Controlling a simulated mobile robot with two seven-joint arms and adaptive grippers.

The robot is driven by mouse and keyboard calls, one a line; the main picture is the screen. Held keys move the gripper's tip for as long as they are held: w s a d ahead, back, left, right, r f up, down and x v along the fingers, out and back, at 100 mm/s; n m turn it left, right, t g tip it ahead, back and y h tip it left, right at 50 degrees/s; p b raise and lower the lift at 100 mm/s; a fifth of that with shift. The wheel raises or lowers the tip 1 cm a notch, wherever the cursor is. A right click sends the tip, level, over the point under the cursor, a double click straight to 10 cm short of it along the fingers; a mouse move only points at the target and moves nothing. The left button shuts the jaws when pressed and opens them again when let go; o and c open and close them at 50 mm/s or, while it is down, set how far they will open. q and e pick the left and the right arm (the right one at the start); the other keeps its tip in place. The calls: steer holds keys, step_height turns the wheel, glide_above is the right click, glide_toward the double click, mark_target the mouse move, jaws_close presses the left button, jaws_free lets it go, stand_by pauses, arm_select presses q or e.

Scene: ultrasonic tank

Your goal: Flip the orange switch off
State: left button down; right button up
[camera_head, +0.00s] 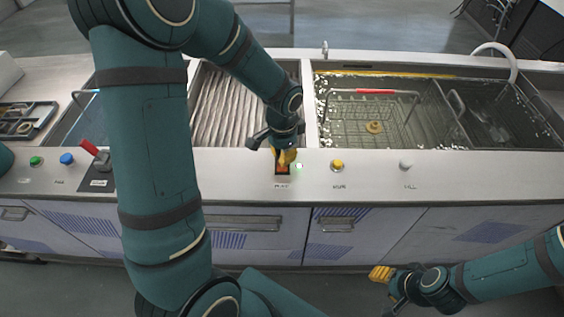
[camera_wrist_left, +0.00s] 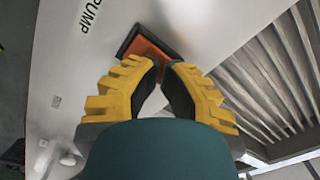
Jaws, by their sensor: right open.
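The orange switch (camera_head: 282,170) sits in a dark frame on the pale front panel, above a small label. In the left wrist view the orange switch (camera_wrist_left: 150,48) is partly hidden behind my fingertips, and its label reads PUMP. My left gripper (camera_head: 284,158) is right over the switch, pointing down at it. In the left wrist view its yellow fingers (camera_wrist_left: 164,66) come together at the tips, close against the switch; whether they touch it is unclear. My right gripper (camera_head: 381,273) is open and empty, low in front of the cabinets, away from the panel.
A yellow knob (camera_head: 337,165), a white knob (camera_head: 406,164), a blue button (camera_head: 67,159), a green button (camera_head: 36,161) and a red-handled lever (camera_head: 90,147) share the panel. Tanks with a wire basket (camera_head: 345,122) lie behind.

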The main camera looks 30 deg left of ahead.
arm_select(q)
steer(key=shift+f, duration=0.35)
steer(key=shift+r, duration=0.15)
steer(key=shift+r+p, duration=2.65)
steer(key=shift+r, duration=0.8)
steer(key=shift+f, duration=0.1)
